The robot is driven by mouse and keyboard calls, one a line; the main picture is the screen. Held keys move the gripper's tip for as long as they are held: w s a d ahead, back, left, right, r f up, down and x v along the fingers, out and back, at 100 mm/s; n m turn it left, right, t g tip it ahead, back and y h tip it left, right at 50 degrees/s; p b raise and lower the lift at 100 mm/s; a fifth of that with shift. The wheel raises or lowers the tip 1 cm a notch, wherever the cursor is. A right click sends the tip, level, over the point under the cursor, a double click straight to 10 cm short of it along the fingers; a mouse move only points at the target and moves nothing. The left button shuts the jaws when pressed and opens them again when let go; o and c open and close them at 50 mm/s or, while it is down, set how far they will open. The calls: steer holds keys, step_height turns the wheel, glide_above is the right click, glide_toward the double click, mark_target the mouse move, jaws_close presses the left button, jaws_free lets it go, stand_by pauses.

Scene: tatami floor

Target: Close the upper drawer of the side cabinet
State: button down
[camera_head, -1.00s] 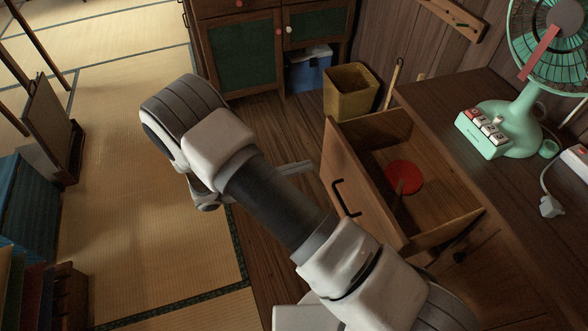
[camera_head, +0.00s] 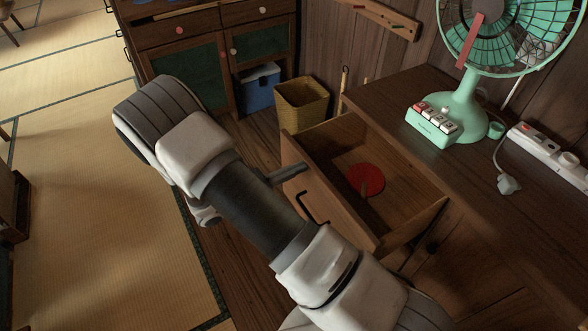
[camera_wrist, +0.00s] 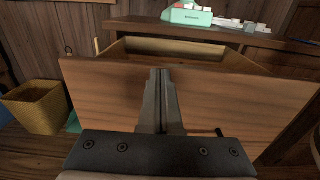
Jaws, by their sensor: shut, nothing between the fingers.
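The upper drawer (camera_head: 341,213) of the side cabinet (camera_head: 480,235) stands pulled out in the head view, with its black handle (camera_head: 314,208) on the front panel. A red round object (camera_head: 366,181) lies inside it. In the wrist view the wooden drawer front (camera_wrist: 235,100) spans the picture, and its open top shows behind. My gripper (camera_wrist: 161,75) is shut and empty, with its fingers pointing at the drawer front near its top edge. I cannot tell whether the tips touch it. In the head view my gripper (camera_head: 288,172) is at the far side of the panel, partly hidden by my arm.
A green fan (camera_head: 465,100) and a white power strip (camera_head: 550,150) are on the cabinet top. A yellow bin (camera_head: 302,105) stands just beyond the drawer, with a blue bin (camera_head: 258,88) behind it. The tatami floor (camera_head: 90,190) at left is clear.

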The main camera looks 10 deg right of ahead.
steer(key=p+x, duration=0.2)
steer(key=x, duration=2.1)
steer(key=shift+d+p, duration=0.3)
steer(key=shift+d, duration=0.05)
steer(key=shift+w+d, duration=0.1)
steer(key=shift+w, duration=0.05)
